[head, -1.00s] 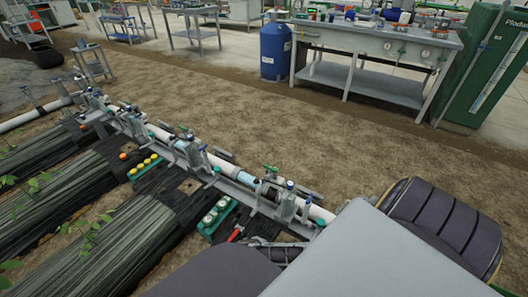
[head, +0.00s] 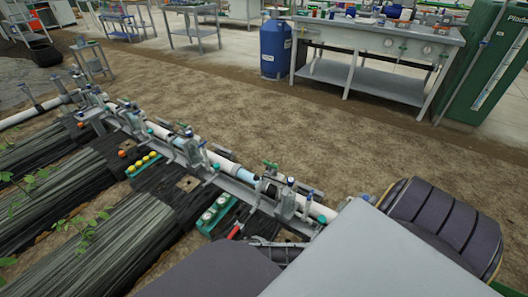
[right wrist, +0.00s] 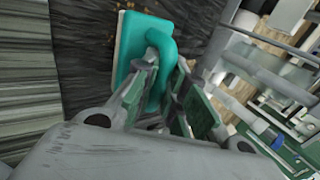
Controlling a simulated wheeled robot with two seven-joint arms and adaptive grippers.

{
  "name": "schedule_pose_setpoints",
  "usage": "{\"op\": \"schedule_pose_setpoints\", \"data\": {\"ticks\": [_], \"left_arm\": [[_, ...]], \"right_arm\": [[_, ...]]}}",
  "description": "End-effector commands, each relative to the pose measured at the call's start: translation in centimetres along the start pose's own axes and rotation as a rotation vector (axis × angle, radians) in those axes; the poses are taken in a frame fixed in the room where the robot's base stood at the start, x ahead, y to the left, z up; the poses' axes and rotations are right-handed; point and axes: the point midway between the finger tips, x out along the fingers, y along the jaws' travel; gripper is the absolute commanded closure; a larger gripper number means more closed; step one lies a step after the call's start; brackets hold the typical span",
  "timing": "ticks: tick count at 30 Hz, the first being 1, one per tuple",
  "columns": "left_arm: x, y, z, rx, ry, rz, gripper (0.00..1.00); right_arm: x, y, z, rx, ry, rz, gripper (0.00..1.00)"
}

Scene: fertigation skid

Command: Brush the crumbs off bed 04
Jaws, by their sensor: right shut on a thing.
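In the right wrist view my right gripper (right wrist: 152,92) is shut on the handle of a teal brush (right wrist: 128,72). The brush has a flat body with a pale edge along its left side. It is over a dark sheet (right wrist: 80,75), and I cannot tell whether it touches it. A few small brownish specks show on the dark sheet beside the brush; I cannot tell whether they are crumbs. In the head view several beds under dark covers (head: 95,245) run from the lower left to the pipe; no bed number is readable. My left gripper is not in view.
A white pipe on a grey rail (head: 205,160) with clamps and valves crosses behind the beds. Green trays hold yellow caps (head: 145,164) and pale round pieces (head: 215,213). A blue drum (head: 276,50) and a workbench (head: 375,50) stand behind. Bare soil between is clear.

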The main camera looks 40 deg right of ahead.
Motion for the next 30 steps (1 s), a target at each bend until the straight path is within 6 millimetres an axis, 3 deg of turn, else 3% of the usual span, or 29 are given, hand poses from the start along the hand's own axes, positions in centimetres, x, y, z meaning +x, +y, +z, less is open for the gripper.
{"op": "schedule_pose_setpoints", "data": {"ticks": [13, 30], "left_arm": [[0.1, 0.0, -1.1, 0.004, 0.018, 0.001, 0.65], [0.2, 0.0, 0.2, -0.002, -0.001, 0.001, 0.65]], "right_arm": [[0.1, 0.1, 0.0, 0.000, 0.000, 0.000, 1.00], [0.7, 0.5, 0.0, 0.000, 0.000, 0.000, 1.00]]}}
